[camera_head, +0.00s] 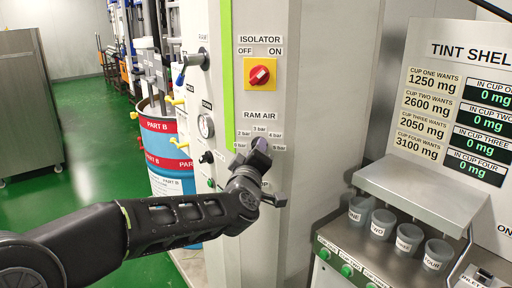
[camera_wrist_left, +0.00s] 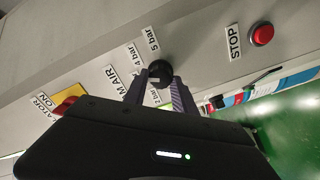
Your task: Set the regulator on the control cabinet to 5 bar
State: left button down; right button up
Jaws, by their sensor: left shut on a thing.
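The control cabinet (camera_head: 265,209) stands in the middle of the head view, with a RAM AIR label (camera_head: 260,114) and bar labels in an arc below it. The regulator is a small dark round knob (camera_wrist_left: 159,71) in the left wrist view, near the 5 bar label (camera_wrist_left: 152,40). My left gripper (camera_head: 259,148) is at the regulator, its two fingers (camera_wrist_left: 160,84) closed on either side of the knob. In the head view the gripper hides the knob. I cannot tell which mark the knob points to. My right gripper is not in view.
A red rotary isolator on a yellow plate (camera_head: 260,74) sits above. A red STOP button (camera_wrist_left: 262,34) shows in the left wrist view. A shelf with several grey cups (camera_head: 381,224) stands right.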

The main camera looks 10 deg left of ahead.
pick_arm(q)
jog(key=shift+d+m+p, duration=0.15)
jog(key=shift+m+p, duration=3.4)
jog(key=shift+m, duration=3.95)
jog(key=c, duration=1)
grip_release()
jog(key=shift+c, duration=0.2)
